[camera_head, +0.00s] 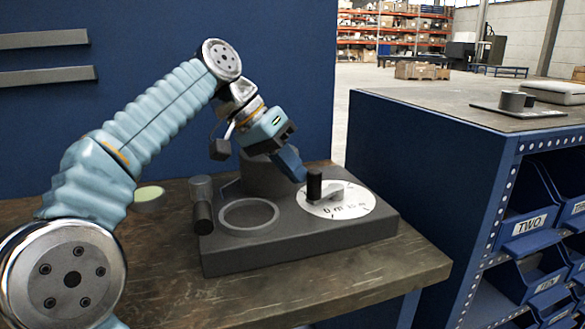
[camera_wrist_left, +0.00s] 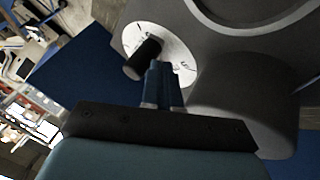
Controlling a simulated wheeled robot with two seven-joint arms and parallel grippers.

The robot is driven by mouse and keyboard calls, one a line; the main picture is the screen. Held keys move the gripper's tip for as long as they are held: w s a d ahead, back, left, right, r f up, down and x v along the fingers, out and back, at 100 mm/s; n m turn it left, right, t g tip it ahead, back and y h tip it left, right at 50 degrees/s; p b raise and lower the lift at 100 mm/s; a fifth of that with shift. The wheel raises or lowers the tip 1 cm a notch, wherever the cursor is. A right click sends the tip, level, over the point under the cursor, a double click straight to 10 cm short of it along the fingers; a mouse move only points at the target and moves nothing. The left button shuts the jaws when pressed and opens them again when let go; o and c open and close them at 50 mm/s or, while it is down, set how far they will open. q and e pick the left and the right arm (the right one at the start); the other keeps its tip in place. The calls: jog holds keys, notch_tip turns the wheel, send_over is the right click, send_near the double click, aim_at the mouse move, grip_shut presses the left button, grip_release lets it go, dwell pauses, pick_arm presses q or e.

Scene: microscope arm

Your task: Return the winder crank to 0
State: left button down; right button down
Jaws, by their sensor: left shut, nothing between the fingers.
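The winder crank has a black upright knob (camera_head: 314,185) on a pale arm (camera_head: 325,194), over a white dial (camera_head: 352,204) with black marks on the dark grey base (camera_head: 300,247). The dial's "0" shows near its front edge in the head view. My left gripper (camera_head: 303,177) is shut and empty, its blue fingers right beside the knob on its left. In the left wrist view the fingertips (camera_wrist_left: 162,68) are close to the black knob (camera_wrist_left: 143,58); I cannot tell whether they touch. The white dial (camera_wrist_left: 158,42) lies beyond. My right gripper is not in view.
A ring-shaped recess (camera_head: 248,215) and a dark cylinder (camera_head: 268,173) are on the base. A grey post with a black knob (camera_head: 203,217) stands at its left end. A round pale-topped container (camera_head: 149,197) sits behind left. A blue cabinet (camera_head: 420,170) stands right of the wooden table (camera_head: 395,277).

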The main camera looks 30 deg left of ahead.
pick_arm(q)
jog(key=shift+s+d+n, duration=0.2)
jog(key=shift+n, duration=0.1)
jog(key=shift+d+t, duration=0.1)
jog(key=shift+t, duration=0.2)
jog(key=shift+s+d+n+y+b, duration=0.2)
jog(key=shift+n+y+b, duration=0.1)
jog(key=shift+n, duration=0.2)
jog(key=shift+s+d+n+t+y, duration=0.3)
jog(key=shift+d+n+t+y, duration=0.1)
jog(key=shift+d+n+t, duration=0.25)
jog(key=shift+s+d+g, duration=0.25)
jog(key=shift+d, duration=0.7)
jog(key=shift+r, duration=0.1)
